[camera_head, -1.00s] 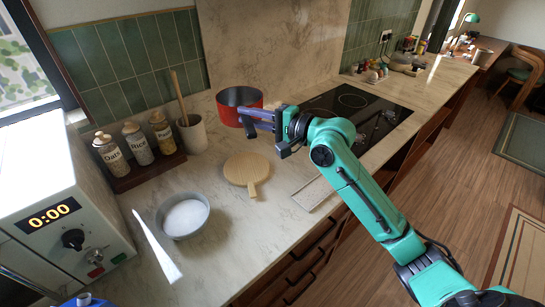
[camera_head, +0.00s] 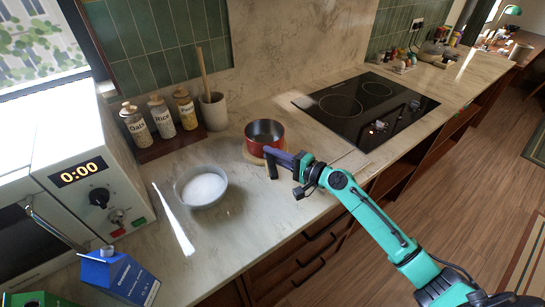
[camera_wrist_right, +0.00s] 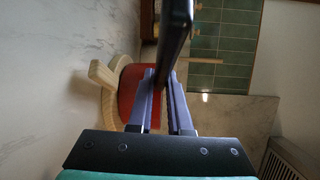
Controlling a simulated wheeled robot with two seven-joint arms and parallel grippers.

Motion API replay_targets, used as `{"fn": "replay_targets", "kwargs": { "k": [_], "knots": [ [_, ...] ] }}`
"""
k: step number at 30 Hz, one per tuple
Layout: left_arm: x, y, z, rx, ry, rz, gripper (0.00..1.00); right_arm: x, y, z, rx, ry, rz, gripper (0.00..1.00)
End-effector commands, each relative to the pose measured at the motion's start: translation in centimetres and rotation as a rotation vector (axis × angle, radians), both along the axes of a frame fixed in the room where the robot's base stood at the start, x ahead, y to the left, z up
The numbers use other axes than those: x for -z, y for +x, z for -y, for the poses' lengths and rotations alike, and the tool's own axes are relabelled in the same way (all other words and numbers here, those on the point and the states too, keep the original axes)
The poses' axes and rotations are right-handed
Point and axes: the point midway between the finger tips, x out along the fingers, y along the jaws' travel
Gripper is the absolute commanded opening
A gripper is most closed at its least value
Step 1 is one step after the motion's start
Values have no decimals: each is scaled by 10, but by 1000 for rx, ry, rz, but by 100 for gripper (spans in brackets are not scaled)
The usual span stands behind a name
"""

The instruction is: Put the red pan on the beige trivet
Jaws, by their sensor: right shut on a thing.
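The red pan (camera_head: 264,130) is upright on the counter side nearest the jars, over the beige trivet (camera_head: 249,157). Only a strip of the trivet's edge shows below the pan; its handle is hidden behind my gripper in the head view. My right gripper (camera_head: 273,160) is at the pan's near side, shut on the pan's dark handle. The right wrist view shows the red pan wall (camera_wrist_right: 128,92) beside the trivet (camera_wrist_right: 107,108), very close or touching; I cannot tell which. The fingers (camera_wrist_right: 163,78) there are around the black handle. My left gripper is not in view.
A bowl of white contents (camera_head: 201,187) stands left of the trivet. Labelled jars (camera_head: 162,117) and a utensil crock (camera_head: 214,112) are behind. A black cooktop (camera_head: 365,108) lies to the right, the microwave (camera_head: 75,170) to the left.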

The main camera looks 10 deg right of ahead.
Motion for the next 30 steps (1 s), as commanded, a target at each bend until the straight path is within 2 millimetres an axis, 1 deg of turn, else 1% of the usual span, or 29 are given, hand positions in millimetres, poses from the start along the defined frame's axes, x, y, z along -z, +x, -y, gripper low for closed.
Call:
{"fn": "replay_targets", "kwargs": {
  "k": [3,8,9,11,19,21,23,26,30],
  "knots": [
    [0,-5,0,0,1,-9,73,-3,1,0,2,0,9,0],
    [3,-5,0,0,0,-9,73,-1,1,0,1,1,9,0],
    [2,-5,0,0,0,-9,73,1,0,0,0,0,3,25],
    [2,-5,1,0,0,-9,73,1,0,0,0,0,3,47],
    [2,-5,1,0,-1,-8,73,0,0,0,0,0,3,47],
    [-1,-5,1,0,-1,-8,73,-2,0,0,0,0,3,47],
    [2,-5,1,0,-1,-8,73,1,-3,3,1,-2,1,47],
    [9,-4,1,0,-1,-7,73,2,-13,12,1,-2,1,47],
    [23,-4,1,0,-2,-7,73,4,-37,33,1,-4,-1,47]
  ]
}}
